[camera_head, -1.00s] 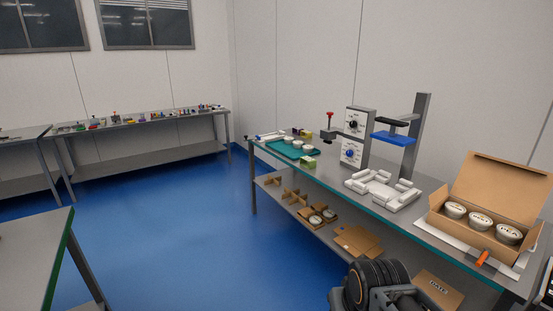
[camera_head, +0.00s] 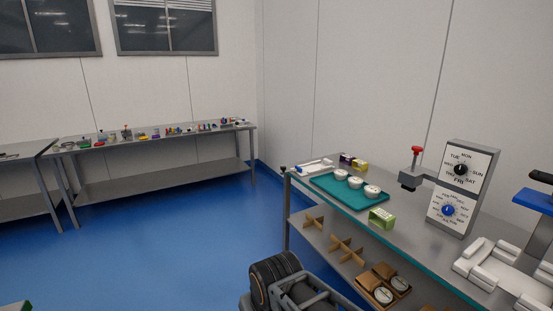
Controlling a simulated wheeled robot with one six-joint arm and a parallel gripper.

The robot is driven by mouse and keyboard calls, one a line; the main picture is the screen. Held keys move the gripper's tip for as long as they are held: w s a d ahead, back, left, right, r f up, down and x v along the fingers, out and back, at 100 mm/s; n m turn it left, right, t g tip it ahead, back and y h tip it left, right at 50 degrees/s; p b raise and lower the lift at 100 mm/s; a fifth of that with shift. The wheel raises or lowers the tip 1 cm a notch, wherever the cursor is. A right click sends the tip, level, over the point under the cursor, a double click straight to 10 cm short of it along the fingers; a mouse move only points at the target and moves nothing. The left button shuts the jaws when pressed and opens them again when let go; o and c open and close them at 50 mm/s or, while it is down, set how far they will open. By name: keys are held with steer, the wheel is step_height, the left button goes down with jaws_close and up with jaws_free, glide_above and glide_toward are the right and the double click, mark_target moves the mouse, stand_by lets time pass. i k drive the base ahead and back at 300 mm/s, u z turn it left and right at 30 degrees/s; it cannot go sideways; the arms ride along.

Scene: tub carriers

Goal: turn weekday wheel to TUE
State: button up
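The weekday wheel (camera_head: 460,170) is the upper dial on an upright grey post at the right, with a black knob and day names around it on a white plate. TUE is at its upper left and MON at the top. I cannot tell which day the knob points to. Below it is a dial with a blue knob (camera_head: 448,210) and month names around it. A part of my arm shows at the bottom centre, apart from the dials. My gripper's fingers are not in view.
A red-topped lever (camera_head: 417,150) stands left of the dials. A teal tray (camera_head: 334,192) with white tubs and a green box (camera_head: 381,218) are on the bench. A white fixture (camera_head: 490,268) lies in front of the post. Blue floor (camera_head: 180,240) at the left is clear.

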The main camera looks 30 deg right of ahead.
mark_target(460, 169)
steer(key=z, duration=0.25)
steer(key=i, duration=1.25)
steer(key=z, duration=1.55)
steer(key=i, duration=1)
steer(key=z, duration=0.9)
